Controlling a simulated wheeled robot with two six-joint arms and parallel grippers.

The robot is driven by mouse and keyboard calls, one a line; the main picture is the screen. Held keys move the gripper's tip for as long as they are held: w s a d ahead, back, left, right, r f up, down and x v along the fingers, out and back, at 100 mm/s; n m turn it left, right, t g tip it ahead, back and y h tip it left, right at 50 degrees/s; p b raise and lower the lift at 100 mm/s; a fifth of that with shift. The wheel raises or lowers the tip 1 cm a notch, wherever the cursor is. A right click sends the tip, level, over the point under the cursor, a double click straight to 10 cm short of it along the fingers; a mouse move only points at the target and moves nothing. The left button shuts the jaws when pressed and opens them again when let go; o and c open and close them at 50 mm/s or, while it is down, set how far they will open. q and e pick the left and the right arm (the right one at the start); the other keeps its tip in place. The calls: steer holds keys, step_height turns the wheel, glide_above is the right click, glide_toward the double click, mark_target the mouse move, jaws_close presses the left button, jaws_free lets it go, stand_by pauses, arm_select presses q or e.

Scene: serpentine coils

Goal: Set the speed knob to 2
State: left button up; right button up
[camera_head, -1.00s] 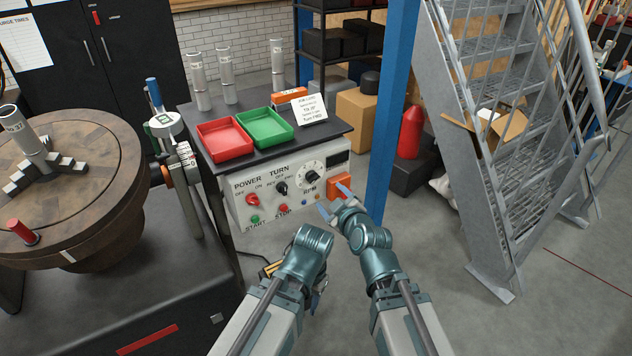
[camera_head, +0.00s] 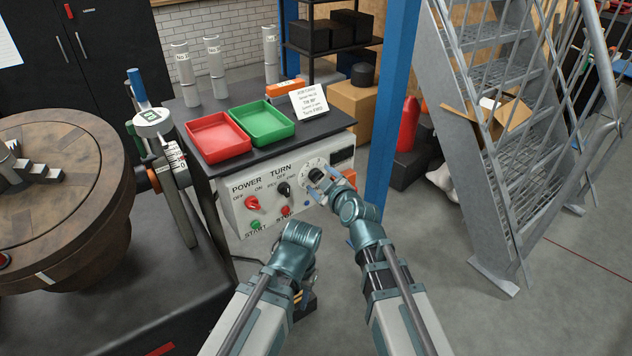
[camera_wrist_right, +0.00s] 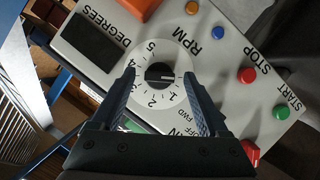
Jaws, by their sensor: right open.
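The speed knob (camera_wrist_right: 160,73) is a black knob on a round white dial marked RPM, on the front of the pale control panel (camera_head: 240,213). It also shows in the head view (camera_head: 316,174), partly covered by my right gripper (camera_head: 322,184). In the right wrist view its light mark points right, past the 1, toward a part of the dial covered by a finger. My right gripper (camera_wrist_right: 159,76) is open, with one finger on each side of the knob; contact cannot be told. My left gripper (camera_head: 304,292) hangs low before the panel, its fingers mostly hidden by its arm.
The red POWER knob (camera_head: 251,203), black TURN knob (camera_head: 284,189), green START button (camera_head: 255,224) and red STOP button (camera_wrist_right: 247,75) are close by. An orange block (camera_head: 349,178) juts out at the panel's right. A blue post (camera_head: 392,100) stands further right.

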steer(key=shift+w+a+f, duration=0.1)
steer(key=shift+w, duration=0.15)
steer(key=shift+c, duration=0.3)
jaws_close()
